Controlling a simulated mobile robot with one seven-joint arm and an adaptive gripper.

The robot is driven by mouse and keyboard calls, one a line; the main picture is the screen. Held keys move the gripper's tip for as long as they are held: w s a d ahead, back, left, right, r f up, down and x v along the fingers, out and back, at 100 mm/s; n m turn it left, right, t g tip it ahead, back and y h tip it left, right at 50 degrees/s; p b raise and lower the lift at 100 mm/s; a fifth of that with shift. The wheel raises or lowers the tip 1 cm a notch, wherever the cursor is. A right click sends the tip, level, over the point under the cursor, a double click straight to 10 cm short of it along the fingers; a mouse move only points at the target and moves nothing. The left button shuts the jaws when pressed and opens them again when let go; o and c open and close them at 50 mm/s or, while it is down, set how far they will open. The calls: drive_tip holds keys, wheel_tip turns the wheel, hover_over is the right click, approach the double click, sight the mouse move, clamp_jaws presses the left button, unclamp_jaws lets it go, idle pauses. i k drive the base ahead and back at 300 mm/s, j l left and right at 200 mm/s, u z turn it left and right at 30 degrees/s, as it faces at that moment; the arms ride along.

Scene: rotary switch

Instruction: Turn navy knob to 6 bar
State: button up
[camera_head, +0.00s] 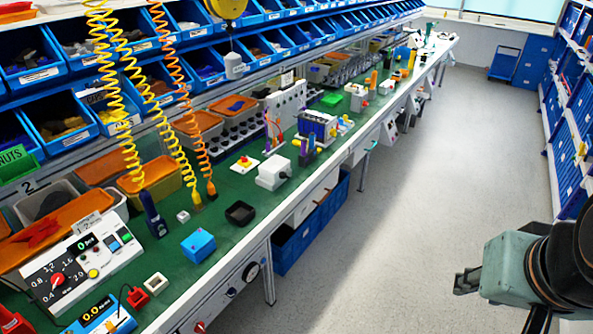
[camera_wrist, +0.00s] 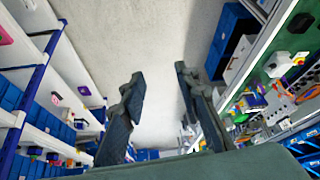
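A dark round knob (camera_head: 251,271), which looks navy or black, sits on the front face of the workbench at the lower middle of the head view. Markings around it are too small to read, so its setting cannot be told. I cannot pick it out for certain in the wrist view. My gripper (camera_head: 466,282) is at the right of the head view, over the aisle floor and well away from the knob. In the wrist view my gripper (camera_wrist: 158,74) has its two fingers apart with only floor between them.
The green workbench (camera_head: 222,212) carries a control box with a red dial (camera_head: 57,279), a blue box (camera_head: 198,246) and a white box (camera_head: 273,174). Coiled hoses (camera_head: 120,110) hang over it. Blue crates (camera_head: 300,243) stand underneath. The aisle floor (camera_head: 400,200) is clear.

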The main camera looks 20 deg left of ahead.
sight(231, 293)
drive_tip(key=u, duration=1.75)
drive_tip(key=k+l+u, duration=0.1)
drive_tip(key=l, duration=0.15)
drive_tip(key=k+l+u, duration=0.15)
drive_tip(key=i+l, duration=0.05)
